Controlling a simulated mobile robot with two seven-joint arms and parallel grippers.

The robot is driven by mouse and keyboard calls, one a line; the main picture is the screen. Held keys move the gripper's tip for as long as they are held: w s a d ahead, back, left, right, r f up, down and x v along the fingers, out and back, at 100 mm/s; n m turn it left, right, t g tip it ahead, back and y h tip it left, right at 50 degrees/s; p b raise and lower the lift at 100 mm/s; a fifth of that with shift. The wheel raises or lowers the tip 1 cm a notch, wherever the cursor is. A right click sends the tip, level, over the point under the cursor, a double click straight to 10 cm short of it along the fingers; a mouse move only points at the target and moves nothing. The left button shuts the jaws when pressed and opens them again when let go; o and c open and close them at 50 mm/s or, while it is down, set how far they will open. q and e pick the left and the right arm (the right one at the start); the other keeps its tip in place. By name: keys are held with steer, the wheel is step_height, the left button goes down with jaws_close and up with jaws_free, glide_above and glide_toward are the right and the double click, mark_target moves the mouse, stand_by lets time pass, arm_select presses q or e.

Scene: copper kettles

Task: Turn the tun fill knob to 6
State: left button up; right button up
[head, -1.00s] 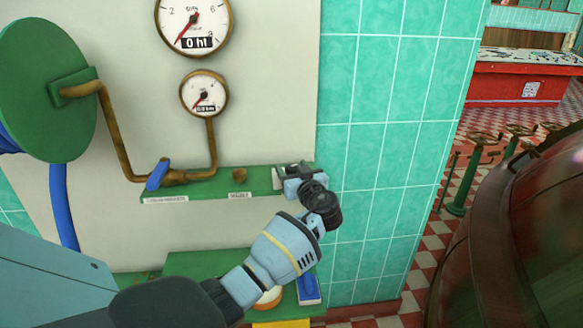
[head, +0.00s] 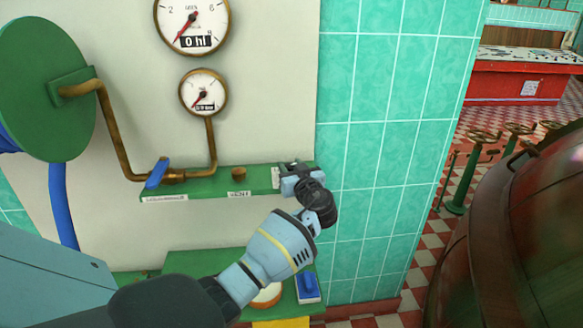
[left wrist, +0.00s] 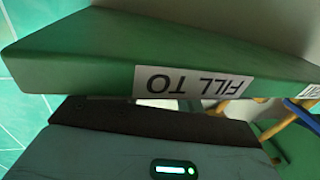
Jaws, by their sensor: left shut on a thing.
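A green shelf-like panel (head: 210,187) is fixed to the pale wall below the gauges. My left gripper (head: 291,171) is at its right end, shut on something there. The fill knob itself is hidden by the gripper, so its setting cannot be read. In the left wrist view a white label reading "FILL TO" (left wrist: 192,83) shows upside down on the edge of the green panel (left wrist: 90,50), close to my gripper. The upper gauge (head: 192,22) has a red needle pointing lower left and a counter showing "0 hl". My right gripper is in neither view.
A blue-handled valve (head: 157,172) and a brass knob (head: 239,174) are left of my gripper. A smaller gauge (head: 203,93) hangs above. A blue switch (head: 309,286) sits below. A large copper vessel (head: 520,240) stands at the right.

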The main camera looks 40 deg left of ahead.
arm_select(q)
steer(key=shift+m+t+h, duration=0.3)
steer(key=shift+t, duration=0.1)
steer(key=m+t+h, duration=0.1)
steer(key=m+t, duration=0.1)
steer(key=shift+s+t+h, duration=0.1)
steer(key=shift+t+h, duration=0.2)
steer(key=shift+r+m+t+h, duration=0.1)
steer(key=shift+m+t+h, duration=0.6)
steer(key=shift+t, duration=0.2)
steer(key=shift+m+t+h+p, duration=0.9)
steer(key=shift+m+t+h, duration=0.55)
steer(key=shift+h, duration=0.45)
steer(key=shift+m+h, duration=0.35)
steer(key=shift+h, duration=0.05)
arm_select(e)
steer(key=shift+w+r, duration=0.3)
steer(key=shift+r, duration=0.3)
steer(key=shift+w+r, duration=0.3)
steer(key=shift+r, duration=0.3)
arm_select(q)
steer(key=shift+t, duration=0.25)
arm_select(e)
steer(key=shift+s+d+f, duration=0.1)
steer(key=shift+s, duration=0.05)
